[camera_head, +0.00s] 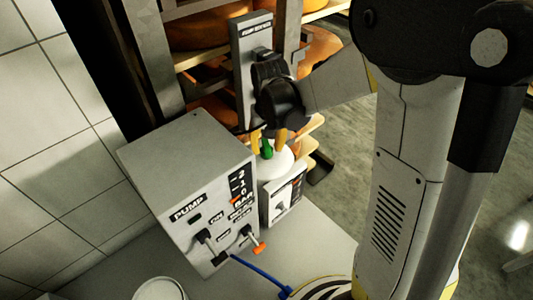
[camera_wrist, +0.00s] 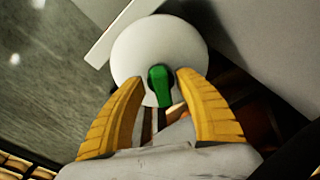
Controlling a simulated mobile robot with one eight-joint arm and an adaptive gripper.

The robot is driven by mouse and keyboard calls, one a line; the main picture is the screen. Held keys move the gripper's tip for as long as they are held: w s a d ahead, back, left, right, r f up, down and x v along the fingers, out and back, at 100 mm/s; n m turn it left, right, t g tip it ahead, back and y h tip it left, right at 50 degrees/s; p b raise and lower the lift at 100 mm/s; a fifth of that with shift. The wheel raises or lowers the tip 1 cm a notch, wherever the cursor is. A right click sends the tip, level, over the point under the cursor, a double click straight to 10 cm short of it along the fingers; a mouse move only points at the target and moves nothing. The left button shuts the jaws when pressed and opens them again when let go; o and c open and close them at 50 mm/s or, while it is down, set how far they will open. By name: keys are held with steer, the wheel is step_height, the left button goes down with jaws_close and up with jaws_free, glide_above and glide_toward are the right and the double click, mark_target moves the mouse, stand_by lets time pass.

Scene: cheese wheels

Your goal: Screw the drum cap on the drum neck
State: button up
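In the wrist view, the fingers (camera_wrist: 160,80) are apart, with gaps beside the green piece.
A grey pump box (camera_head: 190,170) with switches and an orange-tipped lever (camera_head: 259,248) stands close left of the drum. A smaller grey box (camera_head: 284,200) is just below the drum. Shelves with cheese wheels (camera_head: 205,30) stand behind.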

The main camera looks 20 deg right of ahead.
steer(key=shift+r, duration=0.1)
step_height(320, 180, up, 12)
steer(key=s, duration=0.1)
stand_by(0.4)
